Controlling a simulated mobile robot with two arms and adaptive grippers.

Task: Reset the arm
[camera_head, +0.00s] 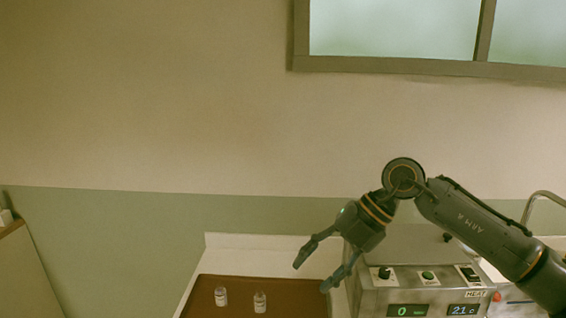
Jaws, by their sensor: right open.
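My right arm (470,219) comes in from the right and bends at its wrist. My right gripper (318,277) points down and to the left, with its fingers spread apart and nothing between them. Two small clear bottles with white labels, a left one (221,297) and a right one (260,302), stand upright on a brown surface (236,283). The gripper is above and to the right of them, apart from both. My left gripper is not in view.
A metal heating device (425,279) with knobs and lit displays stands right of the bottles, close under my right gripper. A curved metal tube (543,194) rises at the far right. A window (392,28) is above. The wall area at left is clear.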

